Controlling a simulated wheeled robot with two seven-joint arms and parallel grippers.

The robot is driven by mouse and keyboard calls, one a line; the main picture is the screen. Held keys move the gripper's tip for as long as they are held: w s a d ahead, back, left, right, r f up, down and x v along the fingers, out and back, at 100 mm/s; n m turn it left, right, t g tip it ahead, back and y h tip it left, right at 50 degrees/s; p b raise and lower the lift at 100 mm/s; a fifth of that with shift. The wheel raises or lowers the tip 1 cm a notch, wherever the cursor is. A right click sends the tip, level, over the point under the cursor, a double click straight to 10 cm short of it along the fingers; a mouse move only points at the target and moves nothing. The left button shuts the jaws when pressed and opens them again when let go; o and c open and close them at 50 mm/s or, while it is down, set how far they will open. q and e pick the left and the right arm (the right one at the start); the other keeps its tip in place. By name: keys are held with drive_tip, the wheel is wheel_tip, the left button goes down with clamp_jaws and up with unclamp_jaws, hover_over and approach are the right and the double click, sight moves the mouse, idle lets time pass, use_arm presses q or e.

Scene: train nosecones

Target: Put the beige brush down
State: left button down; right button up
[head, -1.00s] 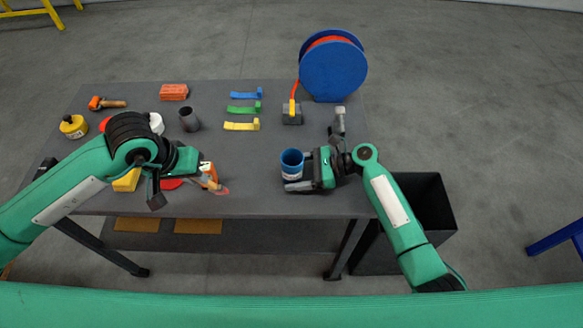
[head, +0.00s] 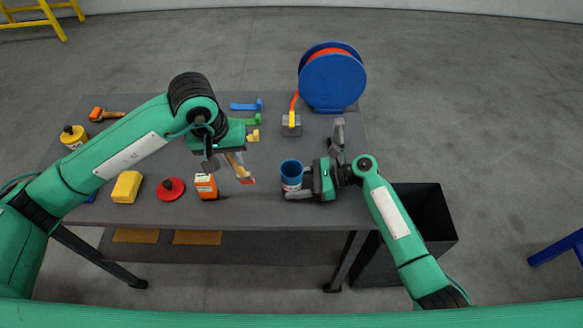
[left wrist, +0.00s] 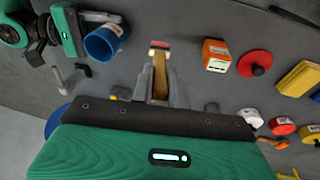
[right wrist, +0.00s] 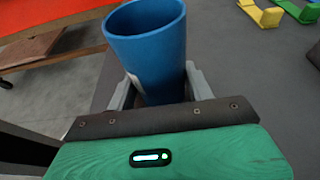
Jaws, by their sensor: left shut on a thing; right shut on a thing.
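The beige brush (left wrist: 160,74) is held between the fingers of my left gripper (left wrist: 160,92) in the left wrist view, its red and white end pointing away. In the head view the brush (head: 239,166) is tilted, red end down, near the table's middle; I cannot tell whether that end touches the table. My left gripper (head: 226,158) is partly hidden by its own arm. My right gripper (head: 303,183) is shut on a blue cup (head: 291,172) at the table's front right. The cup (right wrist: 147,45) stands between its fingers in the right wrist view.
A black bin (head: 420,230) stands right of the table. Bare tabletop lies between the orange box and cup.

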use_arm(q)
drive_tip(key=w+d+r+g+y, duration=0.2)
drive_tip(key=w+d+r, duration=0.2)
drive_tip(key=d+r, duration=0.85)
wheel_tip(320, 180, down, 19)
drive_tip(key=shift+d+r, duration=0.2)
drive_tip(key=shift+d, duration=0.2)
drive_tip(key=c, duration=1.4)
unclamp_jaws()
wheel_tip(320, 180, up, 12)
drive_tip(key=shift+w+r, duration=0.1)
